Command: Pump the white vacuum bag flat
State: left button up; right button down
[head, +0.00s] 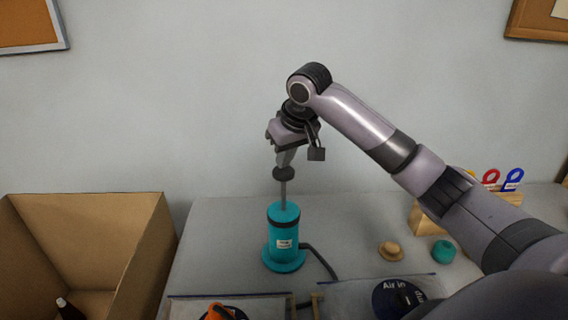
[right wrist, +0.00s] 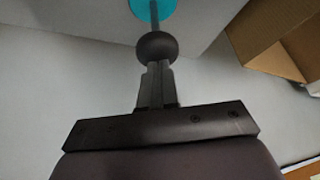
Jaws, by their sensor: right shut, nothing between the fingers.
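A teal hand pump (head: 284,240) stands upright on the table, with its rod (head: 283,194) drawn up and a dark ball knob (head: 283,174) on top. My right gripper (head: 285,162) points down directly above the knob. In the right wrist view its fingers (right wrist: 157,88) are closed together, with the knob (right wrist: 157,47) at their tips and not between them. I cannot tell whether they touch it. Pale bag-like sheets lie at the bottom edge, cut off: one on the left (head: 262,303), one on the right (head: 345,294). I cannot tell which is the white vacuum bag. My left gripper is out of view.
A dark hose (head: 322,263) runs from the pump's base. A dark "Air in" disc (head: 385,298) lies on the right sheet, an orange piece (head: 222,312) on the left. An open cardboard box (head: 145,245) stands left. A wooden knob-like piece (head: 389,251) and teal lump (head: 443,251) sit right.

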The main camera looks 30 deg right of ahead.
aim_at(287, 171)
jog(key=shift+s+f+b, duration=0.1)
jog(key=shift+f+b, duration=0.4)
jog(key=shift+f, duration=3.7)
jog(key=shift+r+p, duration=0.95)
jog(key=shift+r, duration=4.45)
